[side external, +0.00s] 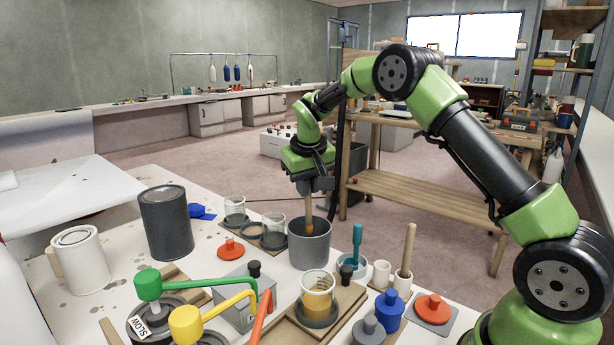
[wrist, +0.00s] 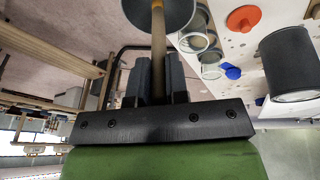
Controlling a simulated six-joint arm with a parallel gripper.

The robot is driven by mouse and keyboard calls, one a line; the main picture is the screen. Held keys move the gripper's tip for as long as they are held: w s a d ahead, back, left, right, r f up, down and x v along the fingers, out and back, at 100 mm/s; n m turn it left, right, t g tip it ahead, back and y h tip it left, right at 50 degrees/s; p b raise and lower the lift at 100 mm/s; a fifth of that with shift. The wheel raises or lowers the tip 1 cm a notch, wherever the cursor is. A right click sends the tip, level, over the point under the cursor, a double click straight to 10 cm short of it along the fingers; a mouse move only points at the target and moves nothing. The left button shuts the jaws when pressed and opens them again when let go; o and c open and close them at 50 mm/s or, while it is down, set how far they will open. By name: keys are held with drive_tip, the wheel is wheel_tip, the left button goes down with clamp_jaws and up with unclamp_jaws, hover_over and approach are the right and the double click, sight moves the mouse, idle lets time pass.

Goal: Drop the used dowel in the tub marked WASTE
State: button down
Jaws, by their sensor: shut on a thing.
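My gripper (side external: 312,186) is shut on a wooden dowel (side external: 309,206), which hangs roughly upright below the jaws. Its lower end is over or just inside the mouth of a grey round tub (side external: 309,250) at the table's far edge. I cannot tell how deep the end sits. No WASTE marking is readable on the tub in these views. In the wrist view the dowel (wrist: 158,45) runs between the two dark fingers (wrist: 158,80) toward the tub (wrist: 181,12).
A measuring cup of amber liquid (side external: 317,290) stands in front of the tub. Glass jars (side external: 235,208) and a dark grey can (side external: 166,225) stand to its left. A blue-handled brush (side external: 357,240) and another wooden stick in a white cup (side external: 402,284) stand right.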

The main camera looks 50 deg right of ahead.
drive_tip(key=shift+f, duration=0.35)
drive_tip(key=c, duration=1)
unclamp_jaws()
drive_tip(key=shift+c, duration=0.2)
drive_tip(key=v, duration=1)
